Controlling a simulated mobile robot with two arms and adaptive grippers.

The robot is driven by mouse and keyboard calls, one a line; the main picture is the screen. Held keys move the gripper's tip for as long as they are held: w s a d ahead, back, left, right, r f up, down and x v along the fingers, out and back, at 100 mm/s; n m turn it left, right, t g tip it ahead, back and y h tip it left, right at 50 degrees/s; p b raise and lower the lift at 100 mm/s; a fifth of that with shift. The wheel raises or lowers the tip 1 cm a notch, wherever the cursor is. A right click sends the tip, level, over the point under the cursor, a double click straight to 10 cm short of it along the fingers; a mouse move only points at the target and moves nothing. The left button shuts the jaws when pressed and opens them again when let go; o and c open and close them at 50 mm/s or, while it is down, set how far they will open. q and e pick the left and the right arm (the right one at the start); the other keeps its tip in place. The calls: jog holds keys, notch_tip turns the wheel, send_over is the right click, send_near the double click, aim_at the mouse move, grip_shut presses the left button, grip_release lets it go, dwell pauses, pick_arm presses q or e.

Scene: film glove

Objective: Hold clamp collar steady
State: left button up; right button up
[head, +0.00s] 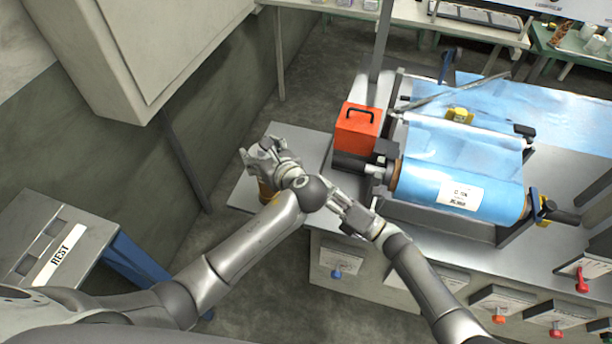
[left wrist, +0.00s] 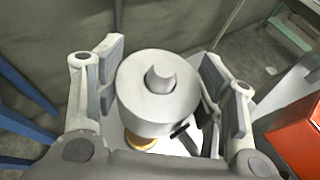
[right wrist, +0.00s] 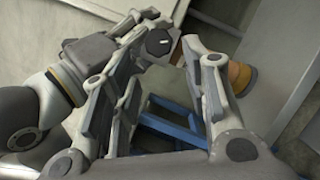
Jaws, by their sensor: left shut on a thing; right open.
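The clamp collar (left wrist: 150,110) is a thick grey ring with a crescent-shaped opening in its top face, seen in the left wrist view. My left gripper (head: 263,152) is shut on it, with a pad on either side; it also shows in the left wrist view (left wrist: 160,75). The collar is hard to make out in the head view. My right gripper (head: 328,192) is open beside my left wrist. In the right wrist view its fingers (right wrist: 166,34) stand apart, and a dark hexagonal part shows between them; I cannot tell what it is.
An orange-brown round piece (head: 266,191) is below my left gripper at the bench's left end. An orange box (head: 357,129) and a roll of blue film (head: 445,172) are on the bench (head: 315,141) to the right. A stand marked REST (head: 85,215) is at left.

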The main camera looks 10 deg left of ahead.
jog(key=v, duration=0.5)
jog(key=shift+d, duration=0.15)
jog(key=x, duration=1.1)
jog(key=shift+w+r, duration=0.2)
jog(key=c, duration=0.8)
